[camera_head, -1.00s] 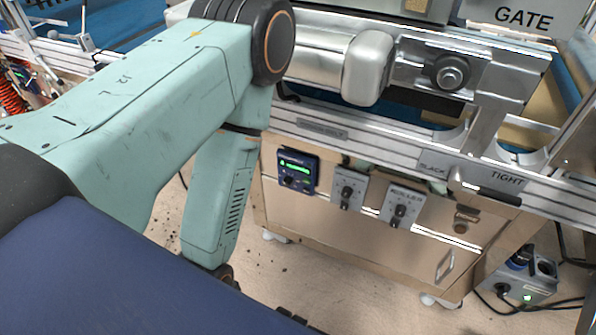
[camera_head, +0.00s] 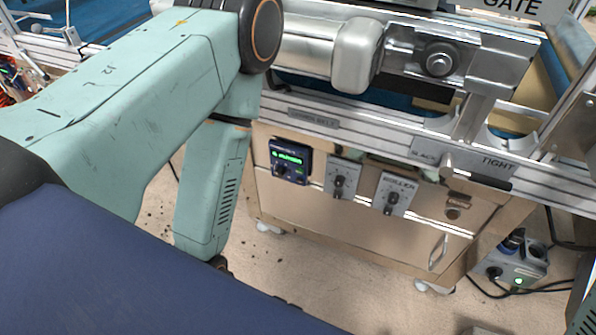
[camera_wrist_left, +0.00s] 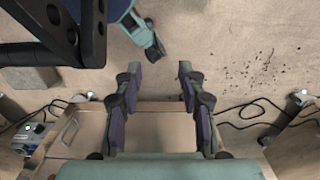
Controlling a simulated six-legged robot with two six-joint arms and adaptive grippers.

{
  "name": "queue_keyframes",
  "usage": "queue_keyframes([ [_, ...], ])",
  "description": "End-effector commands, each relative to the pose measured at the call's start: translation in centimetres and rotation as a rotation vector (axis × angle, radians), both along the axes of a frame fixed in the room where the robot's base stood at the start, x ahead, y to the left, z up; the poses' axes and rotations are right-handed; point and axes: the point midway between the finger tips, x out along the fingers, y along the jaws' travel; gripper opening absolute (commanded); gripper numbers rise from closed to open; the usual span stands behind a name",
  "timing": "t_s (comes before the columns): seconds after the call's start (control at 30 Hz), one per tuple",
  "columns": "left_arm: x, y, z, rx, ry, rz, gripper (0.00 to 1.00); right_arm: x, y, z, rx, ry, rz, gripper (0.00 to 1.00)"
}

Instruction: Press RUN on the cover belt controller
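The likely cover belt controller is a small dark blue box (camera_head: 290,161) with a lit green display and a dark knob, on the cabinet front below the rail. Its small buttons are too small to read. My left arm hangs to the left of it in the head view, and its gripper is mostly hidden behind my dark blue body at the bottom. In the left wrist view my left gripper (camera_wrist_left: 159,76) is open, with nothing between its fingers. The controller cannot be made out there. My right gripper is not in view.
Two grey knob boxes, one (camera_head: 341,179) and another (camera_head: 394,194), hang right of the controller. A metal rail (camera_head: 400,143) runs above them. The wooden cabinet (camera_head: 350,218) stands behind. A grey box (camera_head: 510,266) with cables is on the floor at right. The floor before the cabinet is free.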

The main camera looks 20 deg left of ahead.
Motion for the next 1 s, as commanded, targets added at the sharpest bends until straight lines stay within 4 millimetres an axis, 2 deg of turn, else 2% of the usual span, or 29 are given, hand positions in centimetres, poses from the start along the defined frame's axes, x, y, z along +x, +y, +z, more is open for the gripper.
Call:
queue_keyframes([
  [0.17,0.0,0.0,0.0,0.0,0.0,0.0,0.38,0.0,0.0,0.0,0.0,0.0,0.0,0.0],
  [0.6,0.0,0.0,0.0,0.0,0.0,0.0,0.01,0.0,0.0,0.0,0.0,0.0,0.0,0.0],
  [1.0,0.0,0.0,0.0,0.0,0.0,0.0,0.0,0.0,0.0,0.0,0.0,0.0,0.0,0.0],
])
